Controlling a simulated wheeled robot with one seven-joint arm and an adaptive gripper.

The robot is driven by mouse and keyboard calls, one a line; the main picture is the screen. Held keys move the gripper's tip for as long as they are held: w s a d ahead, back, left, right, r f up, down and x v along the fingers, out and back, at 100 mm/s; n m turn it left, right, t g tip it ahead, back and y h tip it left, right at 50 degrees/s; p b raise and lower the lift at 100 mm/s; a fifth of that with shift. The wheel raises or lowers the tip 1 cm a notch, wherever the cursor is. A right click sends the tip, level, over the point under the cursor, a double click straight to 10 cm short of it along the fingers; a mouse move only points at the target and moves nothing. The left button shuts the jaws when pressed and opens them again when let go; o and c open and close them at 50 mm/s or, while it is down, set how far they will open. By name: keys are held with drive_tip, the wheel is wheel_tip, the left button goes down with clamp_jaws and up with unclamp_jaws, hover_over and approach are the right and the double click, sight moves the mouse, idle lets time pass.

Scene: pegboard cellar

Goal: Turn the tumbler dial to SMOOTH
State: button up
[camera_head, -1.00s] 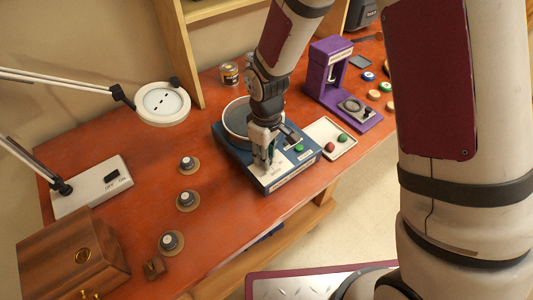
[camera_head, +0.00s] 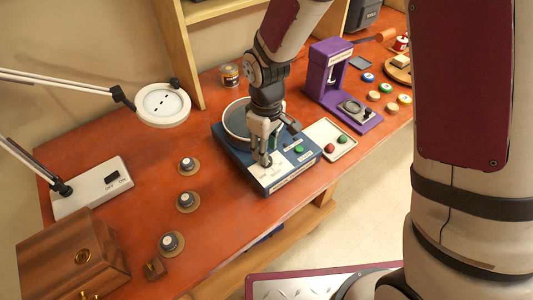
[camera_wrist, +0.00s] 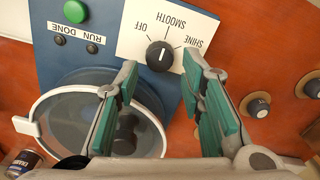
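The tumbler (camera_head: 236,158) is a blue box with a round grey drum on top. In the wrist view its dial (camera_wrist: 160,55) is a black knob on a white plate (camera_wrist: 130,42) marked OFF, SMOOTH and SHINE. The dial's white pointer line points roughly toward the SMOOTH mark. My gripper (camera_wrist: 160,68) is open, its green-padded fingers apart on either side of the dial in the picture; I cannot tell if they touch it. In the head view my gripper (camera_head: 263,160) stands over the tumbler's front and hides the dial.
A green button (camera_wrist: 92,48) and RUN and DONE lamps sit beside the dial plate. Several small knobs (camera_head: 187,201) stand on the table at left. A white tray (camera_head: 345,150) and a purple press (camera_head: 331,70) stand at right. A lamp (camera_head: 163,103) hangs at left.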

wheel_tip(320, 180, up, 8)
drive_tip(key=shift+r, duration=0.25)
idle(0.5)
drive_tip(key=s+d+r+m+t, duration=0.3)
drive_tip(key=s+d+r+m, duration=0.2)
drive_tip(key=d+r, duration=0.65)
drive_tip(key=s+d+r+m+t, duration=0.1)
drive_tip(key=s+d+r+m, duration=0.1)
drive_tip(key=s, duration=0.3)
drive_tip(key=s+d+r+m+t+b, duration=0.1)
drive_tip(key=s+d+r+m, duration=0.1)
drive_tip(key=s+r+m, duration=0.1)
drive_tip(key=s+r, duration=0.1)
drive_tip(key=s, duration=0.1)
drive_tip(key=shift+s+d+r+t, duration=0.25)
drive_tip(key=shift+s+d+t, duration=0.05)
drive_tip(key=shift+s+d, duration=0.1)
